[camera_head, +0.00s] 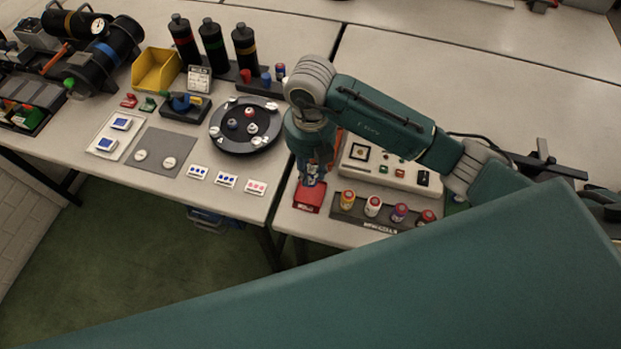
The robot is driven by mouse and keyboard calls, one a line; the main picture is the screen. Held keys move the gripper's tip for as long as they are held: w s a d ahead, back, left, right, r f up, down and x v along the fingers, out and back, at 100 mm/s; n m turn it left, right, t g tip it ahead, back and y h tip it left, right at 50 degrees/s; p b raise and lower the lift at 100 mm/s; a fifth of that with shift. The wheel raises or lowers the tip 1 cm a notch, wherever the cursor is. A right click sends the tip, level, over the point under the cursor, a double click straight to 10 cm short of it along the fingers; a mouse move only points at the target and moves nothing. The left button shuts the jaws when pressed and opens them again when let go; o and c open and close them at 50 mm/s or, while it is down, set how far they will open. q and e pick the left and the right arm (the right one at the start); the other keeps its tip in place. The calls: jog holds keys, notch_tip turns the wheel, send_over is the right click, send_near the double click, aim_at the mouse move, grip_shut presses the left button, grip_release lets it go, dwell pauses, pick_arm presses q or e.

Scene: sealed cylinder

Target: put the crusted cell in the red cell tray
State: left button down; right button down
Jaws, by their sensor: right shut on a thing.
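The red cell tray (309,198) is a small red box near the front edge of the right-hand table. My right gripper (312,178) points down right above it, shut on a small cell. The fingers hide most of this cell, and I cannot make out any crust on it. I cannot tell whether it touches the tray. My left gripper is not in view.
A dark rack (382,213) with several coloured cells stands right of the red tray, a pale panel box (390,168) behind it. A round black turntable (245,125) with small items is left. Dark bottles (212,45) and a yellow bin (157,70) stand farther back.

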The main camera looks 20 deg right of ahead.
aim_at(311, 182)
notch_tip(311, 182, down, 5)
jog(key=shift+r+p, duration=0.1)
jog(key=shift+p, duration=0.35)
jog(key=shift+f, duration=0.3)
jog(key=shift+f, duration=0.2)
jog(key=c, duration=1.4)
grip_release()
jog(key=shift+c, duration=0.2)
jog(key=shift+r, duration=0.1)
